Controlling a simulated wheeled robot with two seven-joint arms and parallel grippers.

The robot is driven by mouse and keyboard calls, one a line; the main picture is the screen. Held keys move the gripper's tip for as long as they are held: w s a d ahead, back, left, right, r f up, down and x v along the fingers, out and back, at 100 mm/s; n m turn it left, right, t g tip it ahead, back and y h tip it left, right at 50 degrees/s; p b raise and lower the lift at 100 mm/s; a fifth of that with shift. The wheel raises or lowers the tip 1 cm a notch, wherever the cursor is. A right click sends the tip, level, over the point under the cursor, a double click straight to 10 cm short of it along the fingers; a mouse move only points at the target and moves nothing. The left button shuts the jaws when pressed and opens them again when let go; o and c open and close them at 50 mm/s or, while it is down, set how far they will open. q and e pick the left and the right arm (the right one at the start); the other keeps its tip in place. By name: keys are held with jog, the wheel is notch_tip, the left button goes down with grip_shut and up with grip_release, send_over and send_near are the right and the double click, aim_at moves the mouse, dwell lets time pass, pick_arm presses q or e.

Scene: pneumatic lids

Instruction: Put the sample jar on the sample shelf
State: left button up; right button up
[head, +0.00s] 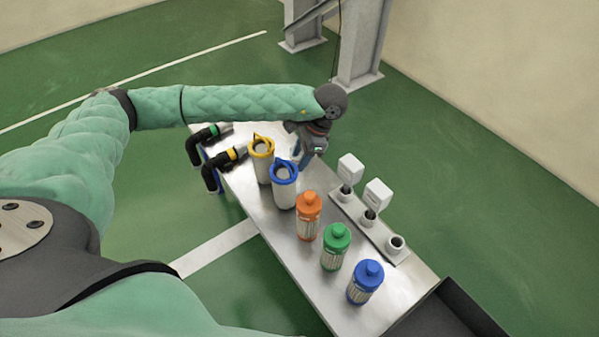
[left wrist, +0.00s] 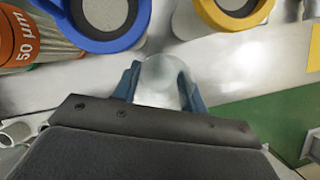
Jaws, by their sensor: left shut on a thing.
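My left gripper (head: 304,158) reaches down at the far end of the metal table, beyond the blue-rimmed canister. In the left wrist view its blue fingers (left wrist: 160,88) are shut on a pale, clear-looking sample jar (left wrist: 160,78). The jar sits between the fingers, and its lower part is hard to make out. In the head view the jar is hidden by the gripper and arm. No part is plainly recognisable as the sample shelf. My right gripper is not in view.
The table (head: 290,250) carries yellow-rimmed (head: 262,160) and blue-rimmed canisters (head: 284,190), then orange (head: 308,217), green (head: 335,248) and blue cartridges (head: 365,283). A rail (head: 383,240) with cups and white boxes lies right. A black tray (head: 450,312) stands at the near end.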

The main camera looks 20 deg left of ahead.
pick_arm(q)
jog(key=shift+f, duration=3.8)
jog(key=shift+f, duration=0.2)
jog(key=o, duration=1)
jog(key=shift+r, duration=0.1)
jog(key=shift+c, duration=0.2)
